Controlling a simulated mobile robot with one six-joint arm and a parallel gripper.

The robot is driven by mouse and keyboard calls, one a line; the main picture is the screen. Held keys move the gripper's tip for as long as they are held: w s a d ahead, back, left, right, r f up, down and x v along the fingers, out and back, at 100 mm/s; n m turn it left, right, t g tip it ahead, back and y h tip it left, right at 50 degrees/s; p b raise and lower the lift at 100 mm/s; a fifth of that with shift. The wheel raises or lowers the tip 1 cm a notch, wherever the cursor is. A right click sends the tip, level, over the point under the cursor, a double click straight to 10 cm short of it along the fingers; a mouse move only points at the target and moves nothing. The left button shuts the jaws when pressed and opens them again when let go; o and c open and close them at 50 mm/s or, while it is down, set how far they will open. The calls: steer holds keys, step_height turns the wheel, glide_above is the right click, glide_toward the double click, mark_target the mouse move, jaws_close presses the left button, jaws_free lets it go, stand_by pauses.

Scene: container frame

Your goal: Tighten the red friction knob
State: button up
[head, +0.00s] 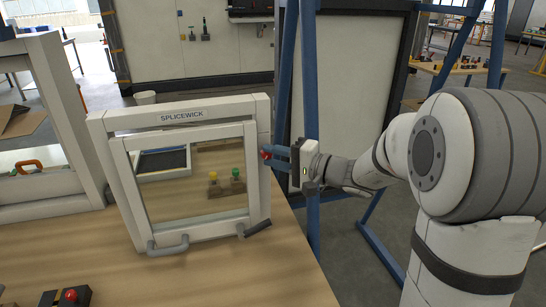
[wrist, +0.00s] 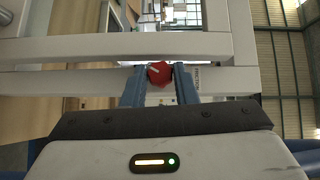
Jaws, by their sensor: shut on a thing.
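The red friction knob (head: 266,154) is on the right side post of the white SPLICEWICK frame (head: 182,114). In the wrist view the knob (wrist: 160,73) sits between the two blue fingers, with a pale mark on its face. My gripper (head: 268,154) is shut on the knob, coming from the right; it also shows in the wrist view (wrist: 159,80). The inner sash (head: 128,190) of the frame stands tilted a little out of the outer frame at its lower edge. The knob's far side is hidden.
The frame stands on a wooden bench (head: 215,275). A red button on a dark box (head: 72,296) lies at the front left. Yellow and green knobs (head: 237,173) show through the frame's opening. A blue stand (head: 312,130) is behind my gripper.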

steer(key=shift+c, duration=1.1)
steer(key=f+b, duration=0.1)
steer(key=b, duration=0.1)
steer(key=shift+m+y+b, duration=0.3)
steer(key=shift+b, duration=0.05)
steer(key=shift+m+t+y+b, duration=0.3)
steer(key=shift+m+t+b, duration=0.1)
steer(key=shift+b, duration=0.85)
steer(key=shift+r+m+t+y+b, duration=0.2)
steer(key=shift+m+t+y+b, duration=0.15)
steer(key=shift+b, duration=0.35)
steer(key=o, duration=1)
steer(key=shift+r, duration=0.1)
